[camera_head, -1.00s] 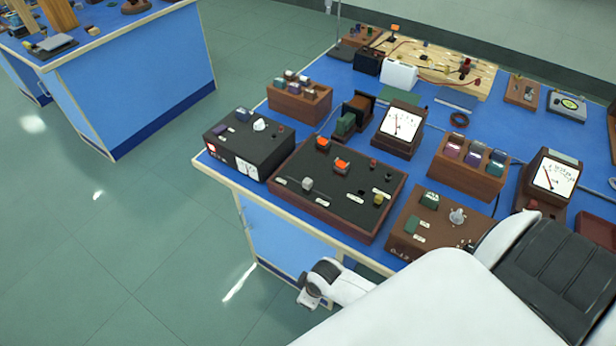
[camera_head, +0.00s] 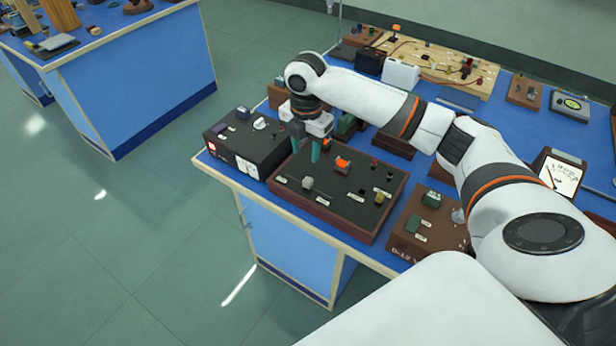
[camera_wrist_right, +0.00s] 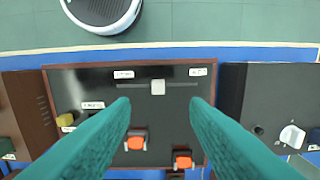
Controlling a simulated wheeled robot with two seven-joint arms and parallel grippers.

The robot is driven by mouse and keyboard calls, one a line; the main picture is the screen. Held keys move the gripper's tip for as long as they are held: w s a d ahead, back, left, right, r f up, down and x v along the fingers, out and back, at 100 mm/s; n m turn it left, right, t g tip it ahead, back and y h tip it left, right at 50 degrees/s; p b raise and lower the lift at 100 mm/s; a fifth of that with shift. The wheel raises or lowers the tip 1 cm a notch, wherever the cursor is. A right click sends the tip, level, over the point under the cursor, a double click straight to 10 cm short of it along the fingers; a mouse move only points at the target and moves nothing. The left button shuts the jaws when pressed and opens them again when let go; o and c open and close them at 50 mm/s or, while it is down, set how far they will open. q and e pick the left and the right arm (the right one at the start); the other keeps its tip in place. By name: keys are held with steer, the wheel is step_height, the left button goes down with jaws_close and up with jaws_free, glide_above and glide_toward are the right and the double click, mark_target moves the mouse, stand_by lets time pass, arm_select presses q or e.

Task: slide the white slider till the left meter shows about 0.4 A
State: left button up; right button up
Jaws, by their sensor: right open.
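The white slider (camera_head: 307,184) is a small pale block in a slot along the front of a black-topped panel (camera_head: 345,205). The left meter's dial is hidden behind my right arm. My left gripper is not in view.
Two orange switches (camera_wrist_right: 136,140) (camera_wrist_right: 183,160) stand on the panel near the fingers. A black box (camera_head: 247,140) with a white knob stands left of the panel, and a brown box (camera_head: 430,225) right of it. Another meter (camera_head: 562,174) stands at right. The floor in front is clear.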

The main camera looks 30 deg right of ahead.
mark_target(308, 180)
steer(key=f, duration=0.7)
steer(key=f+p, duration=0.1)
steer(key=f, duration=0.3)
steer(key=shift+d, duration=0.3)
jaws_close()
